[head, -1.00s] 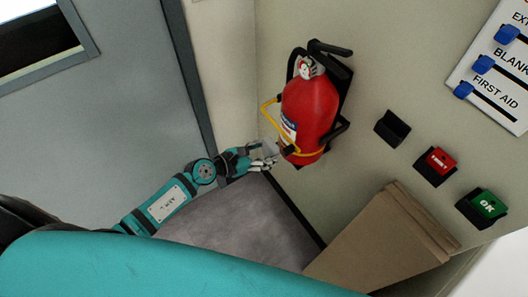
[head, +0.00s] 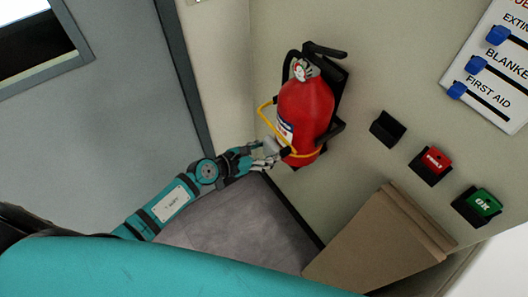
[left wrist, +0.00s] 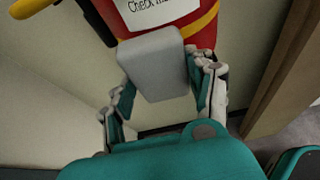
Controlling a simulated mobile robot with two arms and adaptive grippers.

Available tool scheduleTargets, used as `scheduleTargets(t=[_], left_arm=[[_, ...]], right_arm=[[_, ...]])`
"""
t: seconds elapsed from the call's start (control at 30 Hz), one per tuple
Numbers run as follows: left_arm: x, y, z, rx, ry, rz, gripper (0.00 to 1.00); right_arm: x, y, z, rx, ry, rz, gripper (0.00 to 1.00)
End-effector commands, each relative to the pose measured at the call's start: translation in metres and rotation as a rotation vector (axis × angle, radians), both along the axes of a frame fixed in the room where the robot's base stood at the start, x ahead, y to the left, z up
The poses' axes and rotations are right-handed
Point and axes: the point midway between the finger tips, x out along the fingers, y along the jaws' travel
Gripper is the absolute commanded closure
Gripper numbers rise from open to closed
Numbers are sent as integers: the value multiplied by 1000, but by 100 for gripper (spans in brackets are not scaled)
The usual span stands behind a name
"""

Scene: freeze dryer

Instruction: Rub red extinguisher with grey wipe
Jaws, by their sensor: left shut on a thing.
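The red extinguisher (head: 305,112) hangs upright in a black bracket on the wall, with a yellow band and a white label. Its lower body also shows at the top of the left wrist view (left wrist: 200,30). My left gripper (head: 266,154) is at the extinguisher's lower left side. In the left wrist view its fingers (left wrist: 165,88) are shut on the grey wipe (left wrist: 160,62), a pale block. The wipe overlaps the red body below the label; whether it touches cannot be told for certain. My right gripper is not in view.
To the right on the wall are an empty black holder (head: 388,128), a red fault block (head: 431,164), a green OK block (head: 478,206) and a sign board with blue sliders (head: 497,75). A brown box-like panel (head: 375,240) stands below. A grey door (head: 90,120) is at left.

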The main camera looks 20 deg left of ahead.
Motion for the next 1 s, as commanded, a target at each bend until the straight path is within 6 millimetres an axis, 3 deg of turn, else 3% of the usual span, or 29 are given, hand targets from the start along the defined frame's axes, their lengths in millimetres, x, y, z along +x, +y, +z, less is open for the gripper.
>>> scheduleTargets(t=[0.43, 1.0], left_arm=[[3, -6, 1, 0, 0, -1, 70], [-21, -35, 2, 0, 0, 0, 70]], right_arm=[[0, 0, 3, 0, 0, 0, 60], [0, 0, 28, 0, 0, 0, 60]])
